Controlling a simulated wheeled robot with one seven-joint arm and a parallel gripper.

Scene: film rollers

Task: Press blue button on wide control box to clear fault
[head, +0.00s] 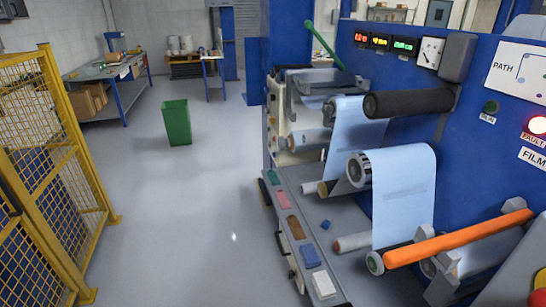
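I see no clear blue button on a wide control box. A grey slanted housing (512,271) is cut off at the lower right, with a red rounded part (539,299) at the picture edge; I cannot tell if it is the control box. A blue block-like piece (310,255) and a small blue piece (326,225) sit on the machine's grey ledge; I cannot tell if either is a button. The red fault lamp (537,125) on the blue panel is lit. The run lamp (491,107) looks dark green. My gripper is out of view.
Blue film (404,190) runs over rollers, with an orange roller (460,238) sticking out in front. A yellow cage (62,160) stands at left. A green bin (177,122) and a workbench (110,71) are farther back. The grey floor between cage and machine is clear.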

